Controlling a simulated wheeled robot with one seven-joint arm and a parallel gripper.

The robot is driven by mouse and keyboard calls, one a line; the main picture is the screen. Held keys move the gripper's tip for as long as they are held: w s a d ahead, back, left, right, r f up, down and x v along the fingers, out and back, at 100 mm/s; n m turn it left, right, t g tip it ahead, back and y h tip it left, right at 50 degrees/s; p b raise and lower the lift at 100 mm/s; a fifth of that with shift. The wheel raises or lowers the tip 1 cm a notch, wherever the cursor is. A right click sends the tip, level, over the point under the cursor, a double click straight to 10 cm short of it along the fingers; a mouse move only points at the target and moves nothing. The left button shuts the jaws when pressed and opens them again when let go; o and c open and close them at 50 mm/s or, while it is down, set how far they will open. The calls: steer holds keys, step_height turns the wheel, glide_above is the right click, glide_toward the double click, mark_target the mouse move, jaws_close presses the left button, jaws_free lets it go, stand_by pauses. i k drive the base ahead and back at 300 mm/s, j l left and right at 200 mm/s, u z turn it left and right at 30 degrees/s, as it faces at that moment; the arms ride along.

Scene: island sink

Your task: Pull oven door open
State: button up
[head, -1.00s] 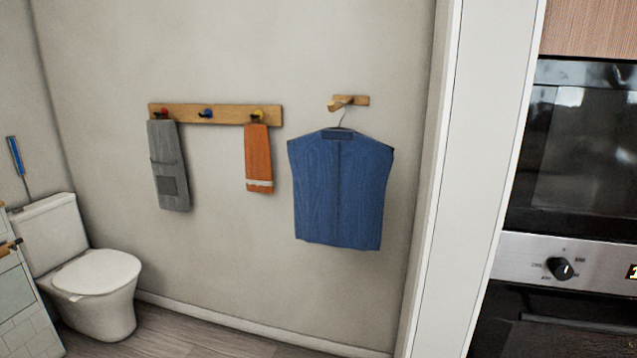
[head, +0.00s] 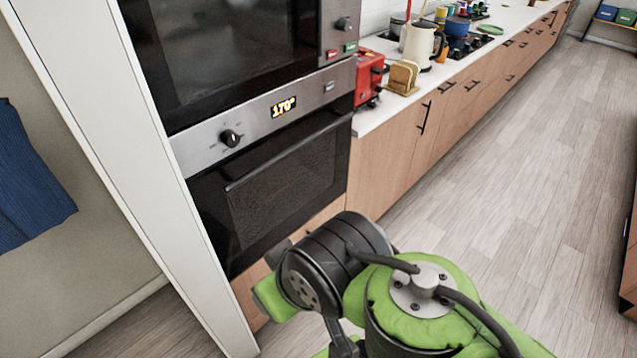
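The oven door (head: 248,213) is a dark glass panel in the tall built-in unit, left of centre in the head view. It appears closed, flush under the steel control panel (head: 205,146). A dark bar handle (head: 290,152) runs along its upper part. The panel has a black knob (head: 230,138) and a lit display (head: 283,107) that seems to read 170°. My green and black arm is in front of the unit at the bottom and hides part of what lies below the door. The fingers of my gripper are not visible.
A microwave-like appliance (head: 220,45) sits above the oven. A white side panel (head: 100,130) borders the unit on the left. A counter with a red toaster (head: 367,78) and a cream kettle (head: 418,45) extends right. The wooden floor (head: 520,170) there is clear.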

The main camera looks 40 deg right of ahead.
mark_target(248, 202)
steer(key=z, duration=0.85)
steer(key=i+j+z, duration=0.2)
steer(key=i, duration=0.25)
steer(key=l, duration=0.1)
